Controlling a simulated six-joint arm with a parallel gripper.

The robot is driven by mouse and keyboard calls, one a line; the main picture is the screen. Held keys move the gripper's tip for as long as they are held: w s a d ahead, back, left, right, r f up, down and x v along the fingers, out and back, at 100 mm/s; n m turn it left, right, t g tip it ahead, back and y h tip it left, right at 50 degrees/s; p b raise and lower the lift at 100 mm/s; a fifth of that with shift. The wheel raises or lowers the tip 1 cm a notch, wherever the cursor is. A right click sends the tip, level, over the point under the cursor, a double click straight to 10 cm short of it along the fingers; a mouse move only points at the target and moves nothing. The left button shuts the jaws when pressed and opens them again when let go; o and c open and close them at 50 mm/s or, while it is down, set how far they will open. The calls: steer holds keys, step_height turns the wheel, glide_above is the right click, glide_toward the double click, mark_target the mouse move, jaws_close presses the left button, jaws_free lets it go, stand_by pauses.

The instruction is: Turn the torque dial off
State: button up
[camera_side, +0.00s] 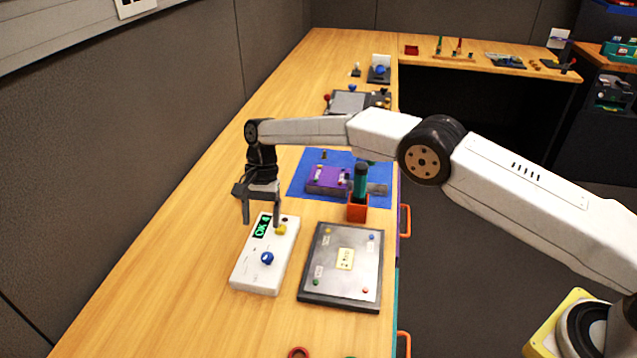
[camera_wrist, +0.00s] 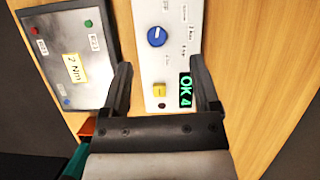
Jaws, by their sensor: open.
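A white control box (camera_side: 262,276) lies on the wooden bench in the side view. It bears a blue dial (camera_side: 267,258), a yellow knob (camera_side: 281,229) and a green-lit display (camera_side: 262,226) reading "OK 4". In the wrist view the blue dial (camera_wrist: 157,36) carries a white pointer mark, and small print beside it is too blurred to read surely. My gripper (camera_side: 261,222) is open and empty above the display end of the box. In the wrist view its fingers (camera_wrist: 161,75) spread either side of the box, with the yellow knob (camera_wrist: 159,90) between them and the blue dial beyond the tips.
A dark-framed metal plate (camera_side: 343,268) marked "2 Nm" lies close right of the box. An orange holder (camera_side: 357,212) with a green-handled tool stands behind it. A purple block (camera_side: 326,180) rests on a blue mat (camera_side: 300,180). The bench left of the box is clear.

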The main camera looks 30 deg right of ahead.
mark_target(268, 256)
steer(key=d+m+t, duration=0.1)
steer(key=m, duration=0.2)
steer(key=s+d+f+m+t+y, duration=0.1)
steer(key=m, duration=0.3)
steer(key=s+d+m+t, duration=0.1)
steer(key=m, duration=0.3)
steer(key=shift+s+f+t+y, duration=0.2)
steer(key=shift+f+t+y, duration=0.1)
steer(key=shift+f+t, duration=0.1)
steer(key=shift+f, duration=0.1)
steer(key=shift+x, duration=3.85)
steer(key=shift+c, duration=0.3)
jaws_close()
